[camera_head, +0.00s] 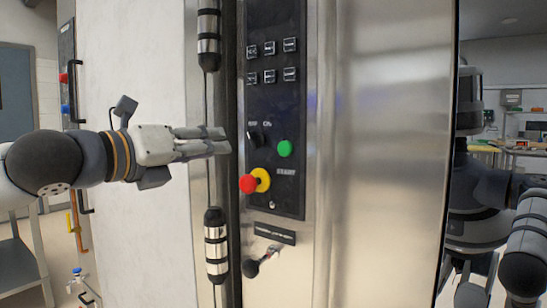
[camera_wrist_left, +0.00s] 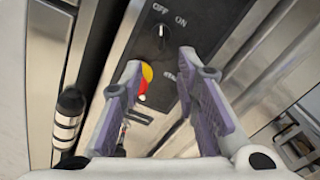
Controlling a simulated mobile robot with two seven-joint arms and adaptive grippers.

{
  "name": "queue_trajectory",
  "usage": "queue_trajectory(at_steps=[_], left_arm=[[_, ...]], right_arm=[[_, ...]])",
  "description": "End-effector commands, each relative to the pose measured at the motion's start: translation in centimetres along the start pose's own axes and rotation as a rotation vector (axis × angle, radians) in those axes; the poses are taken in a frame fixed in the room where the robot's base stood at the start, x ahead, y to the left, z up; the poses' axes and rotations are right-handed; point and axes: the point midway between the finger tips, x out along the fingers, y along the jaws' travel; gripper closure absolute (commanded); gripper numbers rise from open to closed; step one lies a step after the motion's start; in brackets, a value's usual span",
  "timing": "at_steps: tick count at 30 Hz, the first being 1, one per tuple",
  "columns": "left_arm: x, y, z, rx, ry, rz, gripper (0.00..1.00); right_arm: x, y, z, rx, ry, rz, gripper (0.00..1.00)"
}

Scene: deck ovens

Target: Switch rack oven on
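The rack oven's black control panel (camera_head: 276,100) faces me. A small dark rotary knob (camera_head: 254,139) sits on it below OFF and ON labels; in the left wrist view the knob (camera_wrist_left: 163,40) shows a white mark pointing roughly up, nearer OFF. A green START button (camera_head: 285,149) lies to its right, and a red stop button on a yellow base (camera_head: 257,181) is below. My left gripper (camera_head: 226,142) is left of the knob; in its wrist view the fingers (camera_wrist_left: 158,66) are apart with nothing between them. My right gripper does not show clearly.
A dark vertical handle bar with metal-banded ends (camera_head: 216,245) runs left of the panel, close to my left gripper. Several square switches (camera_head: 270,62) sit higher on the panel. A key-like lever (camera_head: 262,262) sticks out below. Steel door (camera_head: 390,150) lies right.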

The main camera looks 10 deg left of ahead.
Motion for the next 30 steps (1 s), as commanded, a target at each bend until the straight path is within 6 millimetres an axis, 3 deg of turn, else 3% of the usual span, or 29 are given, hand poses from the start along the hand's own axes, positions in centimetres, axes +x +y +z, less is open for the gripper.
queue_trajectory(at_steps=[4,12,18,28,30], left_arm=[[1.0,-0.1,0.8,-0.019,-0.014,-0.003,0.71],[7.8,-0.2,0.8,-0.015,-0.012,-0.003,0.71],[11.1,-0.2,0.9,-0.015,-0.013,-0.002,0.71],[11.8,0.0,0.7,-0.013,-0.011,-0.001,0.71],[11.8,0.0,0.7,-0.013,-0.011,-0.001,0.84]], right_arm=[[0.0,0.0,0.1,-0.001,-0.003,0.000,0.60],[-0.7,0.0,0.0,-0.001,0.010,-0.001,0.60],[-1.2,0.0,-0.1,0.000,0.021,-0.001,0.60],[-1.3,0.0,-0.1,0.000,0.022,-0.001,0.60],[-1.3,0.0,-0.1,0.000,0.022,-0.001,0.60]])
